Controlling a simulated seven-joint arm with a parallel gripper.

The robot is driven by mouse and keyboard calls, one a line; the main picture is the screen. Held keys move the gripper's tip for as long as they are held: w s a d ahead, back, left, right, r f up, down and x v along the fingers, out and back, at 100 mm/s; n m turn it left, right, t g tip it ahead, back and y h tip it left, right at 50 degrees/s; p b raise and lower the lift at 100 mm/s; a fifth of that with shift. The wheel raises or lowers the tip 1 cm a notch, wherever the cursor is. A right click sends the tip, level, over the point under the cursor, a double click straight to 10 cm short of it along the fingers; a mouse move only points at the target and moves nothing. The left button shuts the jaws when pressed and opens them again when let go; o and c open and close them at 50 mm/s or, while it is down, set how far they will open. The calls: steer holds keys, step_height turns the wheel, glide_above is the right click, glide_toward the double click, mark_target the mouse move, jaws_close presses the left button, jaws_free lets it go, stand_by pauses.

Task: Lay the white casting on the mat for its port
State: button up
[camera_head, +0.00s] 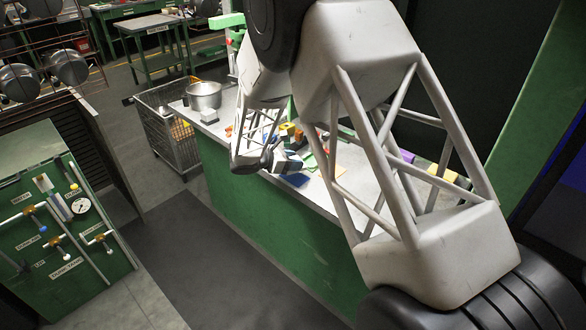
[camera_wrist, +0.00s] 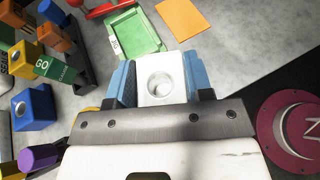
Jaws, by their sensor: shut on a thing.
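The white casting (camera_wrist: 152,99) is a pale block with a round port showing in its visible face. It is clamped between the two blue fingers of my gripper (camera_wrist: 160,64) in the wrist view. A green mat or shallow tray (camera_wrist: 134,33) with a small label lies beyond the fingertips. A flat orange mat (camera_wrist: 182,18) lies to its right. In the head view, my gripper (camera_head: 284,161) is over the bench, partly hidden by my arm. I cannot tell whether the casting touches the bench.
The grey bench (camera_head: 225,128) bears a metal pot (camera_head: 203,95) and a pale block (camera_head: 208,114) at its far end. In the wrist view, a blue block with a hole (camera_wrist: 35,107), a green gauge (camera_wrist: 58,68) and a purple piece (camera_wrist: 40,156) crowd the left. A magenta disc (camera_wrist: 290,125) is right.

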steer(key=shift+w, duration=0.2)
steer(key=shift+f, duration=1.7)
steer(key=shift+f, duration=0.1)
steer(key=o, duration=1.1)
steer(key=shift+f, duration=0.1)
steer(key=shift+c, duration=0.2)
steer(key=shift+r, duration=0.2)
steer(key=v, duration=1.2)
steer(key=shift+s, duration=0.1)
